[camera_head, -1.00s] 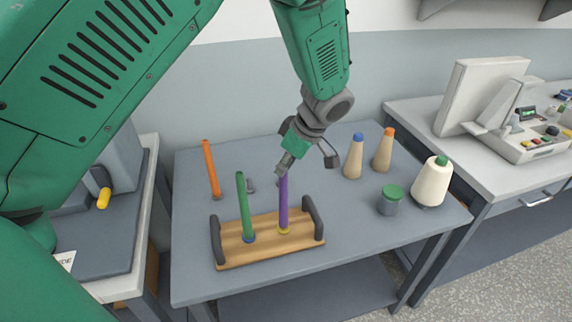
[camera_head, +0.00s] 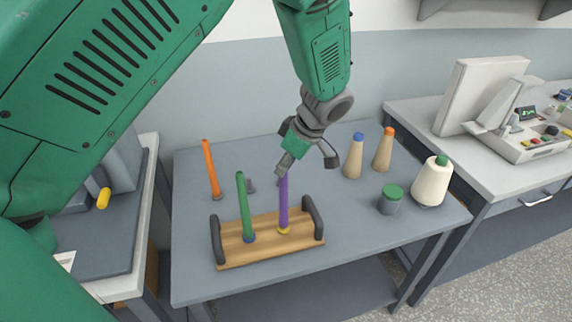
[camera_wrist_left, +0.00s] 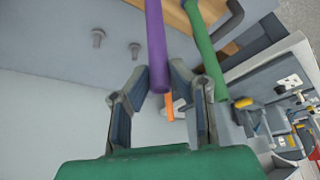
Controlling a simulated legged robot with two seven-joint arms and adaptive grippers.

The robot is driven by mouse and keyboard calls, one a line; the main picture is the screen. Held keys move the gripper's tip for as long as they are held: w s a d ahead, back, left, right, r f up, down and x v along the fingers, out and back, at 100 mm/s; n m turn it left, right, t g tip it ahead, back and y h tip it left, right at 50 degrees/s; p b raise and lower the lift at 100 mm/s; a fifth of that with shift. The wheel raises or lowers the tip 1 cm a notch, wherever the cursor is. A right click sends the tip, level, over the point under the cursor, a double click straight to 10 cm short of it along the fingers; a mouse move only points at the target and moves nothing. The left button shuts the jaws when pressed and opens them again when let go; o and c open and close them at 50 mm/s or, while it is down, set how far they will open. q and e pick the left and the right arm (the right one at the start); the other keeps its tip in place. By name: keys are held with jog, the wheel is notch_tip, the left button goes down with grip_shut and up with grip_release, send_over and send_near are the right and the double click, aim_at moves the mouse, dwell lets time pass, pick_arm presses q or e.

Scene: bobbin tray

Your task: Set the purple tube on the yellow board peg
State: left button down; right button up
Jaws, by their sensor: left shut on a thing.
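The purple tube (camera_head: 283,205) stands upright at the right end of the wooden board (camera_head: 262,248), its lower end at the yellow ring (camera_head: 283,230). The peg itself is hidden. My left gripper (camera_head: 282,172) is at the tube's top end, shut on it. In the left wrist view the purple tube (camera_wrist_left: 157,45) runs between the fingertips (camera_wrist_left: 160,72). A green tube (camera_head: 244,205) stands at the blue ring, left of the purple one. My right gripper is not in view.
An orange tube (camera_head: 210,168) stands at the back left of the table. Two cones (camera_head: 354,158), (camera_head: 383,150), a green-lidded jar (camera_head: 390,200) and a large cream spool (camera_head: 432,182) stand on the right. The board has dark end handles (camera_head: 314,217).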

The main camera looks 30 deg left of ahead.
pick_arm(q)
jog(key=shift+f+b, duration=0.4)
jog(key=shift+f, duration=0.25)
jog(key=c, duration=1.3)
grip_release()
jog(key=shift+c, duration=0.2)
jog(key=shift+r, duration=0.1)
notch_tip(320, 180, up, 10)
jog(key=shift+f, duration=0.1)
jog(key=shift+f, duration=0.1)
